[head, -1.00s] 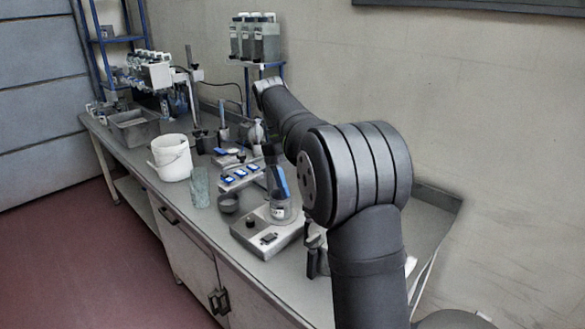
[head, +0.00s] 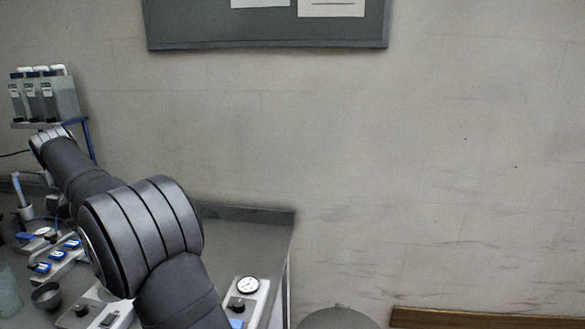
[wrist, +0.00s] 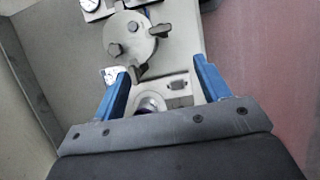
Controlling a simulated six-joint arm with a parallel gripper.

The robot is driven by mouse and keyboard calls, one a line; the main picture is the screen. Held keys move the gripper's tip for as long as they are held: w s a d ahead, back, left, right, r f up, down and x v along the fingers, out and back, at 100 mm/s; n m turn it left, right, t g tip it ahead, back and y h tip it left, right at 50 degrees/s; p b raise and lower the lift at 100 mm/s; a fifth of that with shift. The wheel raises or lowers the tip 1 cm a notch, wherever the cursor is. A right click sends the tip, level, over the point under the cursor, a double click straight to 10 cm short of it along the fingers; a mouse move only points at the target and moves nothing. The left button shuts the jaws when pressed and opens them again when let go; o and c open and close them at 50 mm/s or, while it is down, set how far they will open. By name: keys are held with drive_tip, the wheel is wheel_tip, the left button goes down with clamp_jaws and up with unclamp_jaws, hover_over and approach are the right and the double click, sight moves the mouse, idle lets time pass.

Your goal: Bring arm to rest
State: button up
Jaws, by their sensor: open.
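My gripper (wrist: 165,82) is open in the wrist view, its two blue fingers wide apart with nothing held between them. Below the fingers is a pale unit with a small switch (wrist: 178,85) and a round metal part (wrist: 149,106). Whether the fingers touch it I cannot tell, but they look apart from it. In the head view my arm (head: 145,235) reaches over the bench from the lower middle toward the back left. The gripper itself is hidden there behind the arm.
A round grey plate with several knobs (wrist: 131,40) lies beyond the fingertips. In the head view, a gauge box (head: 247,288) sits right of my arm, a dark cup (head: 47,296) left. Bottles (head: 45,98) stand on a shelf. The bench's back right corner is clear.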

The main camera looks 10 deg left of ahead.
drive_tip(key=x, duration=1.7)
drive_tip(key=shift+d+f, duration=0.1)
drive_tip(key=v, duration=1.8)
drive_tip(key=x, duration=1.8)
drive_tip(key=shift+d+f, duration=0.1)
drive_tip(key=shift+f, duration=0.05)
drive_tip(key=shift+w+m, duration=0.15)
drive_tip(key=shift+m, duration=0.45)
drive_tip(key=m+g, duration=0.1)
drive_tip(key=m, duration=0.2)
drive_tip(key=m+g, duration=0.1)
drive_tip(key=m, duration=0.1)
drive_tip(key=shift+w+m+g+y, duration=0.1)
drive_tip(key=shift+m+g+y, duration=0.2)
drive_tip(key=shift+m, duration=0.1)
drive_tip(key=m, duration=0.2)
drive_tip(key=m+g+y, duration=0.1)
drive_tip(key=m, duration=0.2)
drive_tip(key=shift+w+d+y, duration=0.1)
drive_tip(key=shift+y, duration=0.2)
drive_tip(key=m+y, duration=0.1)
drive_tip(key=m, duration=0.2)
drive_tip(key=shift+m+g, duration=0.3)
